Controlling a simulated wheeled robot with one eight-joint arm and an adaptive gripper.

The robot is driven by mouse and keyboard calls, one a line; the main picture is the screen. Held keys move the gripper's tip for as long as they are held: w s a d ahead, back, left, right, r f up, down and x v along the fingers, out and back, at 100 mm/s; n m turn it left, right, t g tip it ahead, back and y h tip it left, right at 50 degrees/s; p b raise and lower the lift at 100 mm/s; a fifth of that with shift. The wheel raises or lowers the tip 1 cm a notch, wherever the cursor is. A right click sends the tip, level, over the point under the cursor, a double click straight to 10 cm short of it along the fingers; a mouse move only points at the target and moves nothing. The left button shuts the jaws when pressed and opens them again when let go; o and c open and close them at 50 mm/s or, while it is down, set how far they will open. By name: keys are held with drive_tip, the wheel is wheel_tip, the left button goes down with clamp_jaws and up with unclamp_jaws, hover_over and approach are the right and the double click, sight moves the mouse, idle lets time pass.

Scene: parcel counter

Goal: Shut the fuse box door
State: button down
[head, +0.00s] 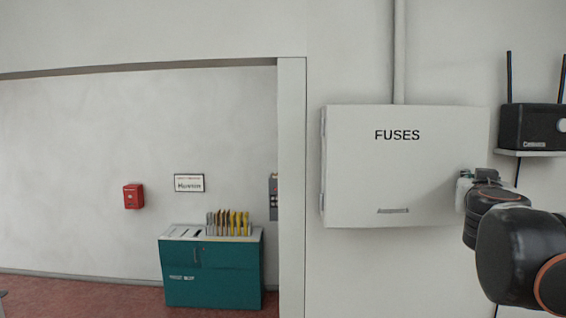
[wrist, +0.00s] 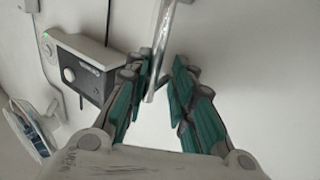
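The pale fuse box (head: 395,170) hangs on the wall right of centre in the head view. Its door faces me, with "FUSES" lettered near the top, a small slot low down and hinges along the left edge. I cannot tell whether the door is fully shut. My gripper (head: 463,188) is at the door's right edge and hides part of it. In the wrist view, my gripper (wrist: 164,80) has its teal fingers apart, with a gap between the tips. A shiny pale strip (wrist: 162,45) shows at the gap; I cannot tell if the fingers touch it.
A black router-like device (head: 532,127) with two antennas sits on a small shelf right of the box; it also shows in the wrist view (wrist: 82,68). A conduit (head: 399,50) runs up from the box. A teal cabinet (head: 212,272) and red wall box (head: 133,196) stand left.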

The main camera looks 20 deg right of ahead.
drive_tip(key=c, duration=1.7)
unclamp_jaws()
drive_tip(key=shift+s+d+g+h, duration=0.3)
drive_tip(key=shift+s+d, duration=0.55)
drive_tip(key=shift+s, duration=0.1)
drive_tip(key=shift+w+a+f, duration=0.1)
drive_tip(key=shift+w+a, duration=0.1)
drive_tip(key=shift+w, duration=0.15)
drive_tip(key=w+a+v, duration=0.1)
drive_tip(key=w+v, duration=0.1)
drive_tip(key=v, duration=1)
drive_tip(key=shift+a, duration=0.3)
